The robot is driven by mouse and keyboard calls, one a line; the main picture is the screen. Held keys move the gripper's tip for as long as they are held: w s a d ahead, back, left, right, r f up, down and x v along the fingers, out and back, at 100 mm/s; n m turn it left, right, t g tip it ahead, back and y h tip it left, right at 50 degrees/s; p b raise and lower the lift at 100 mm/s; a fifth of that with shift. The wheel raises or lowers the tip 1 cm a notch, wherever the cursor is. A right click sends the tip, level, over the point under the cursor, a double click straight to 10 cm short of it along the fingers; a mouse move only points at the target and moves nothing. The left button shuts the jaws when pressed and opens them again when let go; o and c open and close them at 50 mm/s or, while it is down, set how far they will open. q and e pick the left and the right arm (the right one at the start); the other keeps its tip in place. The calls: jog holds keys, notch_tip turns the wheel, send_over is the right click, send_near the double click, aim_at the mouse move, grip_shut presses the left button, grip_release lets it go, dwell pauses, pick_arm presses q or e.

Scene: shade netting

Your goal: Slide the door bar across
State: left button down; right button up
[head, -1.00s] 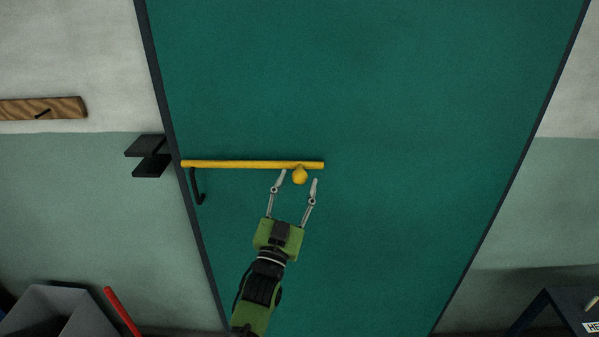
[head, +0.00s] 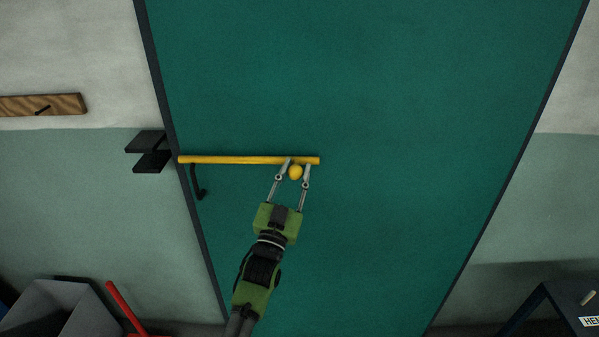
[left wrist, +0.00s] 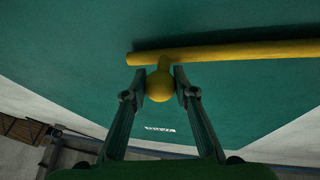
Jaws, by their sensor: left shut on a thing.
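The yellow door bar (head: 235,160) lies level across the left part of the green door (head: 400,110). Its left end is at the door's left edge, short of the black bracket (head: 150,152) on the wall. A round yellow knob (head: 296,172) hangs below the bar near its right end. My left gripper (head: 294,170) is shut on the knob, one finger on each side. The left wrist view shows the knob (left wrist: 159,86) between the fingertips and the bar (left wrist: 230,52) just beyond them. My right gripper is not in view.
A black hook (head: 197,183) hangs on the door below the bar's left end. A wooden strip (head: 42,106) is on the left wall. A grey bin (head: 65,308) and a red bar (head: 125,306) are at lower left. A dark table (head: 560,305) stands at lower right.

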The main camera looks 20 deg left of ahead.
pick_arm(q)
jog(key=s+a, duration=0.3)
jog(key=a, duration=0.8)
jog(key=shift+p, duration=0.3)
jog(key=c, duration=1.7)
grip_release()
jog(key=shift+o, duration=0.3)
jog(key=shift+s+a, duration=0.1)
jog(key=shift+a, duration=0.1)
jog(key=v, duration=1.2)
